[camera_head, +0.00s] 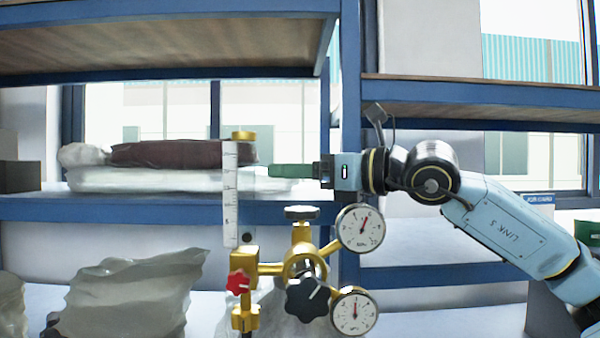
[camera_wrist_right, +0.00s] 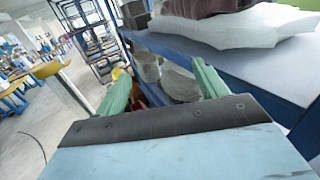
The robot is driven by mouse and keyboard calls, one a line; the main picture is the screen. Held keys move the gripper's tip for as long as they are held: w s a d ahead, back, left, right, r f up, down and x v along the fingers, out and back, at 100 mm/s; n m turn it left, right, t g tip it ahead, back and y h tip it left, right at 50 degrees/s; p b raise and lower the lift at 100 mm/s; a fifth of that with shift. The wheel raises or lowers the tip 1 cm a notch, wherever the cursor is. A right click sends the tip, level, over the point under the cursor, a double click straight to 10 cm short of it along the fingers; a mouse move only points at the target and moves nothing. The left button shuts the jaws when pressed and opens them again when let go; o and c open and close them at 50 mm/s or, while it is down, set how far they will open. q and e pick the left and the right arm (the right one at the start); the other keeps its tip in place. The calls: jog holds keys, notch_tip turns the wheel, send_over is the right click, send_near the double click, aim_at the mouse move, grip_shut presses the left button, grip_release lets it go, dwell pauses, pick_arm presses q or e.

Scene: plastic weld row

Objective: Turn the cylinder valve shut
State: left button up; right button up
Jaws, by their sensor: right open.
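The brass valve and regulator assembly (camera_head: 303,262) stands at the lower middle of the head view. A grey handwheel (camera_head: 301,212) caps its upright stem; how far it is turned cannot be told. A black star knob (camera_head: 307,298) and a small red star knob (camera_head: 238,283) sit lower. Two round dials, an upper gauge (camera_head: 360,228) and a lower gauge (camera_head: 354,312), are on its right. My right gripper (camera_head: 275,170) is above the handwheel, apart from it, its green fingers pointing left. In the right wrist view the fingers (camera_wrist_right: 160,85) are spread and empty. My left gripper is out of view.
A clear graduated tube (camera_head: 230,200) with a brass cap rises close to the right fingertips. Shelves with blue beams (camera_head: 150,210) stand behind, holding brown and white sacks (camera_head: 165,178). A blue post (camera_head: 349,120) rises behind the right gripper. Pale bags (camera_head: 135,295) lie lower left.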

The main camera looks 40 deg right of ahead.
aim_at(300, 208)
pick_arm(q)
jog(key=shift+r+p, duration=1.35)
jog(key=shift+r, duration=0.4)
pick_arm(e)
jog(key=shift+r, duration=1.8)
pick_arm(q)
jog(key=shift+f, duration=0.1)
pick_arm(e)
jog(key=shift+s+d+f+b, duration=0.15)
jog(key=shift+d+b, duration=0.1)
jog(key=shift+b, duration=0.15)
jog(key=s+d+f+n+g+y+b, duration=0.4)
jog(key=s+d+f+y+b, duration=0.15)
jog(key=s+d+f, duration=0.35)
jog(key=p+x, duration=0.4)
jog(key=x, duration=0.8)
jog(key=shift+s+a, duration=0.1)
jog(key=shift+a, duration=0.05)
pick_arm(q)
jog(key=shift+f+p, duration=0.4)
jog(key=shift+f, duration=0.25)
pick_arm(e)
jog(key=shift+w+a+f, duration=0.1)
jog(key=shift+w+a, duration=0.35)
jog(key=shift+c, duration=0.4)
